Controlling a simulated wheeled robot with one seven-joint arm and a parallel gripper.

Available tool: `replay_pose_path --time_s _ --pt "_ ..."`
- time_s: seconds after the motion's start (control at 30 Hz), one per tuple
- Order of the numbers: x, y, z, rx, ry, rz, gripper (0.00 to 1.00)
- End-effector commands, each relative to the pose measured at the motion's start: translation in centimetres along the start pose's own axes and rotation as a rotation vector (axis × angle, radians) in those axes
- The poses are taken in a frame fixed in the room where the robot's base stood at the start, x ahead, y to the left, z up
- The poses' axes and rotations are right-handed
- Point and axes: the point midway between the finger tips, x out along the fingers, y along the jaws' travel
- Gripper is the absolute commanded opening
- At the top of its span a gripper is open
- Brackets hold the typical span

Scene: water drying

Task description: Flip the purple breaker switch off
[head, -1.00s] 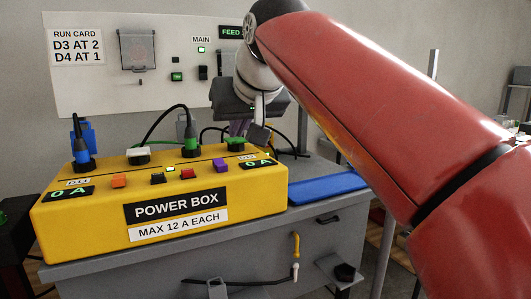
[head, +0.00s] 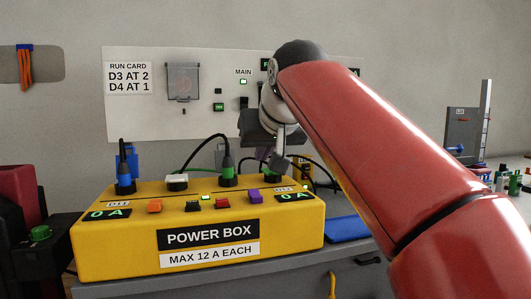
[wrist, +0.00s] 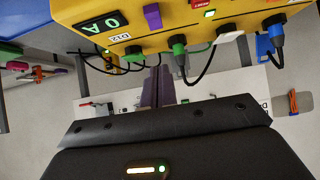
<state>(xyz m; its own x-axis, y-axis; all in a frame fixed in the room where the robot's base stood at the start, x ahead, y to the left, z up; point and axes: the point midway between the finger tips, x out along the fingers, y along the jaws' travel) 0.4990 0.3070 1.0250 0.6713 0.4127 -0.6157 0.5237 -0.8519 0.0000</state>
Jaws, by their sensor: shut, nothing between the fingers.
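The purple breaker switch (head: 255,196) stands on the sloped front of the yellow power box (head: 290,235), toward its right end beside a 0 A display (head: 295,197). My gripper (head: 262,155) hangs behind the box's right back part, apart from the switch. In the wrist view its purple-grey fingers (wrist: 158,88) are together and empty, below the box edge and clear of the switch.
Red (head: 222,203), orange (head: 154,206) and black switches share the box front. Plugs with cables, including a green one (head: 227,172), rise along its back edge near my gripper. A wall panel (head: 135,115) stands behind. A blue tray (head: 345,228) lies to the right.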

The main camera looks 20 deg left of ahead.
Motion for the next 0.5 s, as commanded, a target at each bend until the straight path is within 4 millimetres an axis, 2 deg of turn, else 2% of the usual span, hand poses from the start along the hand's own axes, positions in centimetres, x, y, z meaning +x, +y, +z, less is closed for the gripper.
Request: replay_pose_path --time_s 0.1,0.3,0.5 --pt "2.9 0.0 0.1 0.0 -0.004 0.002 0.0" --pt "6.9 0.0 0.3 0.0 -0.002 0.001 0.0" --pt "8.6 0.0 2.4 0.0 -0.001 0.0 0.0"
